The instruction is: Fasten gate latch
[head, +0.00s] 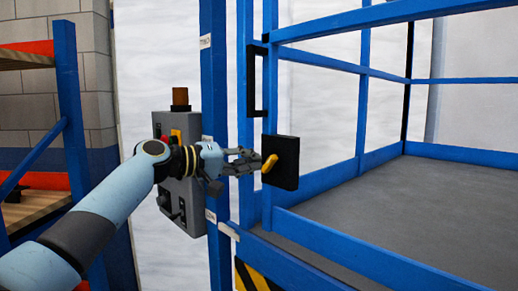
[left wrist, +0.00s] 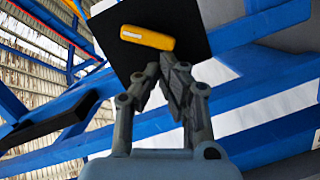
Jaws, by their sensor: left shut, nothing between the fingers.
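The gate latch is a black plate (head: 285,165) with a yellow lever (head: 269,163), mounted on the blue gate frame. In the head view the lever is tilted. In the left wrist view the yellow lever (left wrist: 147,37) lies across the black plate (left wrist: 187,22), just beyond the fingertips. My left gripper (head: 256,160) is shut and empty, its fingertips close to the lever from the left. I cannot tell whether they touch it. It also shows in the left wrist view (left wrist: 170,66). My right gripper is in neither view.
A black handle (head: 252,80) is on the gate frame above the latch. A grey control box (head: 184,200) with an amber lamp (head: 180,97) stands behind my left arm. Blue rails (head: 340,240) enclose a grey platform (head: 440,205) at right. Blue shelving (head: 68,110) is at far left.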

